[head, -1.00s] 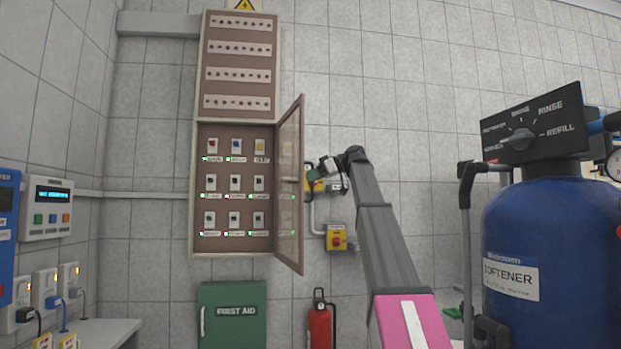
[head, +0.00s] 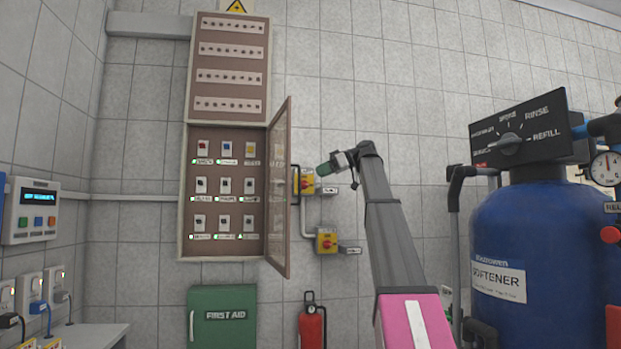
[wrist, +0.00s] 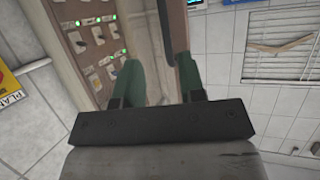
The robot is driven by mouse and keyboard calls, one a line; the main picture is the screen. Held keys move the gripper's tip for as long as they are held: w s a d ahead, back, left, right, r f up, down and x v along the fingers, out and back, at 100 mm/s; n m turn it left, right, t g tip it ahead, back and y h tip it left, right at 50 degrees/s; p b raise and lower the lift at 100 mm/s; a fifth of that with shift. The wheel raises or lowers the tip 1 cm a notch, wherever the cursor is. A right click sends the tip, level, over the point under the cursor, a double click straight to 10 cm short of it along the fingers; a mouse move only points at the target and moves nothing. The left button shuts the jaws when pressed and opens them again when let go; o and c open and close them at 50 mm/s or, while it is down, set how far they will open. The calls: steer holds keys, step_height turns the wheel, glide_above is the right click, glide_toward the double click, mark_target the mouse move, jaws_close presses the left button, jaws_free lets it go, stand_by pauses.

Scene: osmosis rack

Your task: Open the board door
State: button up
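The brown board (head: 186,190) on the wall has its lower compartment showing, with rows of switches inside. Its board door (head: 279,195) is hinged on the right and stands well open, swung out toward me. My gripper (head: 326,168) is right of the door's free edge, with a gap between them in the head view. In the wrist view my gripper (wrist: 158,85) has its two green fingers apart with nothing between the tips. The door's edge (wrist: 171,22) shows beyond the right finger; whether they touch I cannot tell.
Yellow switch boxes (head: 327,241) are on the wall behind my arm. A green first aid box (head: 222,316) and a red extinguisher (head: 312,327) are below. A large blue softener tank (head: 540,250) stands at right. Wall sockets (head: 30,287) are at left.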

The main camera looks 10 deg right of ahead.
steer(key=shift+v, duration=1.5)
steer(key=shift+f, duration=0.1)
steer(key=a+f+m+h, duration=0.25)
steer(key=f+m, duration=0.25)
steer(key=f, duration=2.2)
steer(key=a+f+m+h, duration=0.25)
steer(key=f+m, duration=0.25)
steer(key=f, duration=2.3)
steer(key=s+f+m+g+h, duration=0.1)
steer(key=s+f, duration=0.2)
steer(key=f, duration=0.4)
steer(key=s+a+f+m+h, duration=0.1)
steer(key=s+f+h, duration=0.1)
steer(key=s+f, duration=0.35)
steer(key=s+f+m+g+h, duration=0.1)
steer(key=f, duration=0.7)
steer(key=s+f+m+g+h, duration=0.1)
steer(key=s+f+h, duration=0.3)
steer(key=s+f, duration=1.2)
steer(key=shift+s+m, duration=0.5)
steer(key=shift+s, duration=0.35)
steer(key=shift+d+f, duration=0.1)
steer(key=shift+f, duration=0.05)
